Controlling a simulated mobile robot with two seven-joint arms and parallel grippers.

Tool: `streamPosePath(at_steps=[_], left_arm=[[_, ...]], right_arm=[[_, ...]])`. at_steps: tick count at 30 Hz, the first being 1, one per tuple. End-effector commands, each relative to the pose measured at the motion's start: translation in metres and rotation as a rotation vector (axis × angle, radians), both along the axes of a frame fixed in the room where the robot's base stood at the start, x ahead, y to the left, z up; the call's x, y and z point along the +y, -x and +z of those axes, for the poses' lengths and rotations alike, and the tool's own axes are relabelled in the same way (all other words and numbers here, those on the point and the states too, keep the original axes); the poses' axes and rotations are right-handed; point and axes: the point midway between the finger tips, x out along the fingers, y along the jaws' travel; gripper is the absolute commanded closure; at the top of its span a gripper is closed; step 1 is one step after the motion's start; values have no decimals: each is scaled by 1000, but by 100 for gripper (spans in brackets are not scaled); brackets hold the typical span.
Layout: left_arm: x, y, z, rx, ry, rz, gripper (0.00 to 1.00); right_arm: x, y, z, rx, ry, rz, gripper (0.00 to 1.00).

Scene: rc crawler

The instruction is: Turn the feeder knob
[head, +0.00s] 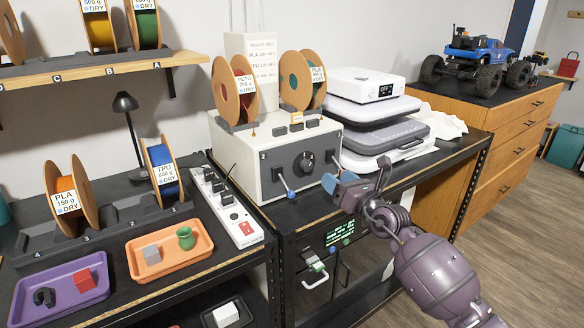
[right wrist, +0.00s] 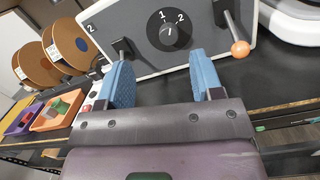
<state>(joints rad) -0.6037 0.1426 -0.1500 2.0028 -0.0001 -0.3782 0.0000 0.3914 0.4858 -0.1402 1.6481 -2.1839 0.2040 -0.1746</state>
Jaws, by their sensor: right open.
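The feeder is a pale box with a grey front (head: 275,176) on the black bench, marked 2 at its left. The round black feeder knob (head: 303,162) is in the middle of that front. In the right wrist view the knob (right wrist: 169,30) shows beyond the fingers, with the marks 1 and 2 above it; its exact pointer setting is hard to read. My right gripper (head: 339,181) is in front of the feeder, to the right of and below the knob. Its blue fingers (right wrist: 164,82) are apart, with nothing between them, and do not touch the knob. My left gripper is not in view.
Levers flank the knob; the left one has a blue ball end (head: 291,193), the right one an orange ball (right wrist: 240,48). Two spools (head: 235,92) stand on the feeder. A power strip (head: 226,205) lies left, a grey-and-white machine (head: 383,137) stands right.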

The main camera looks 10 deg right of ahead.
Motion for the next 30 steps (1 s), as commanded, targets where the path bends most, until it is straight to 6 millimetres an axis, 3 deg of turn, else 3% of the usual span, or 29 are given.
streamPosePath(at_steps=[6, 13, 30], left_arm=[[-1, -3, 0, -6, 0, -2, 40], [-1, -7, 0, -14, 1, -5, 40], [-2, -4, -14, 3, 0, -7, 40]], right_arm=[[-5, -3, -19, 21, 215, -36, 40], [-1, -13, -23, 31, 250, -32, 40], [26, -87, -25, 33, 249, -32, 40]])
